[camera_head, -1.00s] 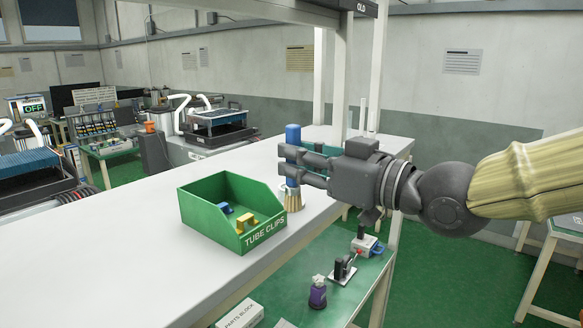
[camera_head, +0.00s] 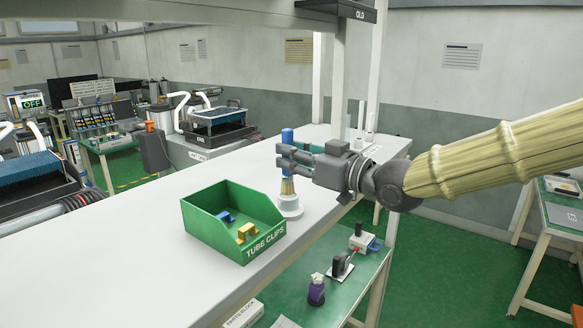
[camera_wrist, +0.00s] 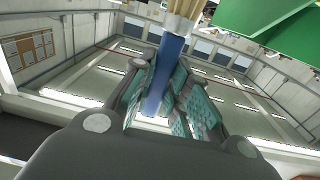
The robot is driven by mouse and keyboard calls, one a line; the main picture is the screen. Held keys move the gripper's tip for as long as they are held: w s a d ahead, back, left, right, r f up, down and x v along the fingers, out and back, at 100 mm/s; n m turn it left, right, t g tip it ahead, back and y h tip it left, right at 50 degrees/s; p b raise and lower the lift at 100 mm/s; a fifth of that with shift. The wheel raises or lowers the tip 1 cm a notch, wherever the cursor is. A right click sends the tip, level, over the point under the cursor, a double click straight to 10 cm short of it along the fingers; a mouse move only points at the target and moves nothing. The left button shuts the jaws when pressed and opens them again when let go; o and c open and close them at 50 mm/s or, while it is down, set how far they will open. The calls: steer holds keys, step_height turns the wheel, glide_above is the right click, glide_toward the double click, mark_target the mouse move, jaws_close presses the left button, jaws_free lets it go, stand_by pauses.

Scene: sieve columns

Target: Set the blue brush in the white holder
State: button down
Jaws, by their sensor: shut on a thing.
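The blue brush (camera_head: 287,136) stands upright with its tan bristles (camera_head: 287,186) pointing down. My gripper (camera_head: 284,158) is shut on its blue handle from the right. The white holder (camera_head: 291,208), a short cup on a wide round base, stands on the white bench directly under the bristles. The bristles' lower ends meet the cup's top edge in the picture; I cannot tell how deep they sit inside. In the wrist view, the blue handle (camera_wrist: 164,75) lies between the teal finger pads, with the bristles at the top edge. The holder is not clearly visible there.
A green tube clips bin (camera_head: 212,236) with blue and yellow clips stands close at the left of the holder. White posts (camera_head: 366,118) stand at the bench's far end. A shelf (camera_head: 230,10) crosses overhead. The bench behind the bin is clear.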

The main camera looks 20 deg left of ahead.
mark_target(292, 176)
steer(key=f+p, duration=0.1)
steer(key=f, duration=0.2)
steer(key=shift+w+a+p, duration=0.15)
steer(key=shift+w+p, duration=0.05)
steer(key=shift+p, duration=0.2)
steer(key=shift+s+f, duration=0.1)
steer(key=shift+f, duration=0.2)
steer(key=shift+f, duration=0.15)
steer(key=c, duration=1.4)
jaws_free()
